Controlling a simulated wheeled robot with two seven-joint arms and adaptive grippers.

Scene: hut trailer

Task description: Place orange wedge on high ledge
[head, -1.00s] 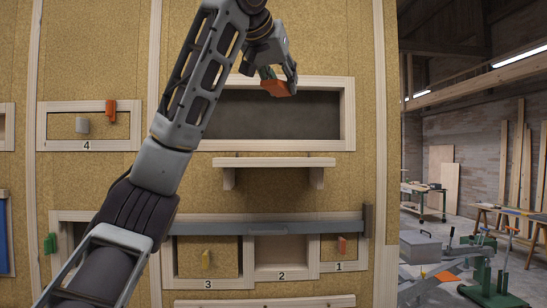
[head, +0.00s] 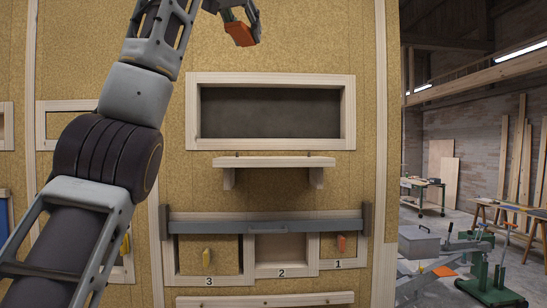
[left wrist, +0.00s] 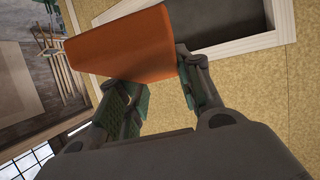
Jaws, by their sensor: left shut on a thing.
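The orange wedge (head: 240,34) is near the top edge of the head view, above the framed recess. My left gripper (head: 246,20) is shut on it and holds it in the air. In the left wrist view the wedge (left wrist: 125,45) shows a broad orange face, tilted, between the fingers and hiding part of the recess. A pale wooden ledge (head: 273,161) on two brackets sits empty below the recess. No higher ledge shows in the head view. My right gripper is not in view.
The framed dark recess (head: 271,113) in the cork wall is empty. A grey bar (head: 265,225) runs across numbered openings lower down. The workshop lies open at right.

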